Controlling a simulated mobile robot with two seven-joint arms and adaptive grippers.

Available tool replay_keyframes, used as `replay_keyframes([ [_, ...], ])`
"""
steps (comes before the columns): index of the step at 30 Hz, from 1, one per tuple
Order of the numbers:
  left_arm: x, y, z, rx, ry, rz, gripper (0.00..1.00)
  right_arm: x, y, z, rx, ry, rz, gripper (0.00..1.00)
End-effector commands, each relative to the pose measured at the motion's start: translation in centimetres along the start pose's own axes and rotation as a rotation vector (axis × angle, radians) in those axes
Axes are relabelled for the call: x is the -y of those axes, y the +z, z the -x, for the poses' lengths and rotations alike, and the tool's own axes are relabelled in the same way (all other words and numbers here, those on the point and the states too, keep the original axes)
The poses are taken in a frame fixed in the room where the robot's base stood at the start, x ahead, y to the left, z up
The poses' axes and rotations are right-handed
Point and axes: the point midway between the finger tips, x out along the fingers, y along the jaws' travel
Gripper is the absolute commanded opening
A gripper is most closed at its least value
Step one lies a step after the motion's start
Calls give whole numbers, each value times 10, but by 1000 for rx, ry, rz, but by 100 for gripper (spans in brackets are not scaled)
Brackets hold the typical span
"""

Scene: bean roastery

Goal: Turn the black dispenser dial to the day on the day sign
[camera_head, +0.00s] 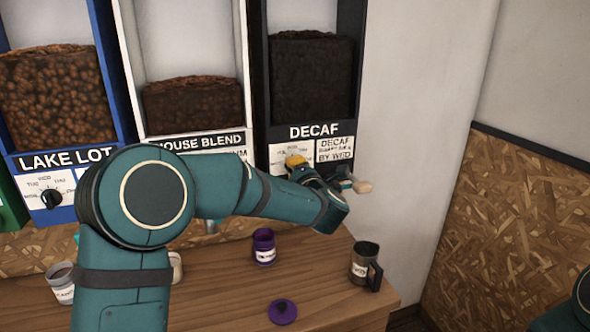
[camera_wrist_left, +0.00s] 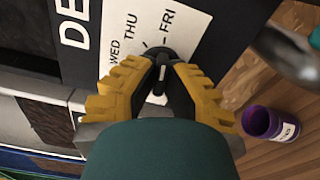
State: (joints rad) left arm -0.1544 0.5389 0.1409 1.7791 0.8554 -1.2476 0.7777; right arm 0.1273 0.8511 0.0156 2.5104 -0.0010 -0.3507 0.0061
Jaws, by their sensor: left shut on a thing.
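The black dispenser (camera_head: 259,95) labelled DECAF stands at the back, right of centre, with dark beans behind its window. Its black dial (camera_wrist_left: 160,68) sits on a white day plate (camera_wrist_left: 121,42); WED, THU and FRI are readable in the left wrist view. A white mark shows on the dial, but the fingers partly cover it and I cannot tell its exact day. My left gripper (camera_head: 296,160), with yellow fingers, is shut on the dial; its fingertips also show in the wrist view (camera_wrist_left: 162,82). The white day sign (camera_head: 335,149) beside the plate ends in "BY WED". My right gripper is out of view.
A blue LAKE LOT dispenser (camera_head: 66,160) and a white HOUSE BLEND dispenser (camera_head: 131,60) stand to the left. The wooden counter (camera_head: 225,285) holds a purple canister (camera_head: 263,247), purple lid (camera_head: 282,311), dark mug (camera_head: 363,262) and white cup (camera_head: 61,283).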

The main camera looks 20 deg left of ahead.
Motion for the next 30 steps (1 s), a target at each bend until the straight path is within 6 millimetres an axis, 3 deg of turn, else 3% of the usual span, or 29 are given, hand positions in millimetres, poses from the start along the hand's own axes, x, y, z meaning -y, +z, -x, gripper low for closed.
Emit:
replay_keyframes([
  [10,-2,0,-1,-1,5,-1,0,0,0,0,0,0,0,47],
  [12,-2,0,-1,-1,5,-1,32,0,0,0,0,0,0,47],
  [13,-2,0,-1,-1,4,-1,40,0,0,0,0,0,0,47],
  [23,-1,0,2,0,1,-1,40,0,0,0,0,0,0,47],
  [30,-1,1,32,4,1,-1,40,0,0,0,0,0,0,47],
])
